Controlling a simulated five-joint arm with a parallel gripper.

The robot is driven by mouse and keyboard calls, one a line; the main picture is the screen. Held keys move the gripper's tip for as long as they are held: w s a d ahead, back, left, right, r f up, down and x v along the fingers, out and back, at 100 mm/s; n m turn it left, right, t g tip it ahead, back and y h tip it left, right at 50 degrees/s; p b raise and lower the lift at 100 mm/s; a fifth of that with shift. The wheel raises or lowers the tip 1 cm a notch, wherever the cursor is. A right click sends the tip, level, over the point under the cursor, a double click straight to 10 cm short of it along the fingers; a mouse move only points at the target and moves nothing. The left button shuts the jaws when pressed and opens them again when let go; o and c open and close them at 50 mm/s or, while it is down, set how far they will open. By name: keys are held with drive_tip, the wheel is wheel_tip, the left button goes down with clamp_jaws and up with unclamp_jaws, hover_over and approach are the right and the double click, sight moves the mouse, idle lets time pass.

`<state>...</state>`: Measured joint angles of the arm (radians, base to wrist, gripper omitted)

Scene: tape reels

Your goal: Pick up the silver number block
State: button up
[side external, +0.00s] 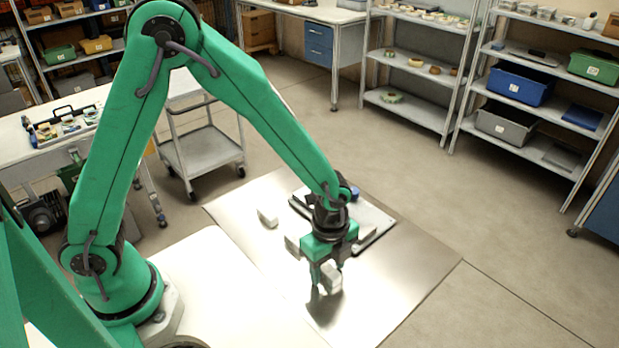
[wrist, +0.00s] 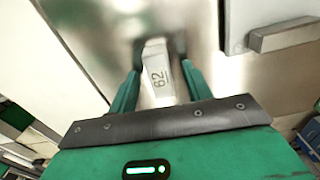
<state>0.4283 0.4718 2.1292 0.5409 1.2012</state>
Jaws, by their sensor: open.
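A pale silver block (wrist: 156,75) with the dark number 62 on its face stands between the fingers of my gripper (wrist: 161,68) in the wrist view. The fingers are open, one on each side of the block; I cannot tell whether either touches it. In the side view my gripper (side external: 322,284) points down low over the shiny metal sheet (side external: 410,275), and a pale block (side external: 332,276) shows at its fingers. My gripper's fingers partly hide the block's lower part there.
Another pale block (side external: 267,217) lies on the sheet to the left. A light flat board (side external: 373,219) with dark edges lies behind my gripper; a grey bar (wrist: 297,36) shows at right in the wrist view. The sheet's right side is clear. Shelves (side external: 420,70) stand farther back.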

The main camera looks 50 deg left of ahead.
sight(328, 269)
drive_tip(key=shift+c, duration=0.2)
clamp_jaws()
drive_tip(key=shift+r, duration=0.1)
drive_tip(key=shift+r, duration=0.6)
wheel_tip(328, 269, up, 3)
drive_tip(key=shift+d+r, duration=0.1)
drive_tip(key=s+d+r, duration=0.6)
drive_tip(key=s, duration=0.3)
drive_tip(key=shift+s+d+r, duration=0.2)
drive_tip(key=shift+s+r, duration=0.05)
drive_tip(key=shift+s, duration=0.05)
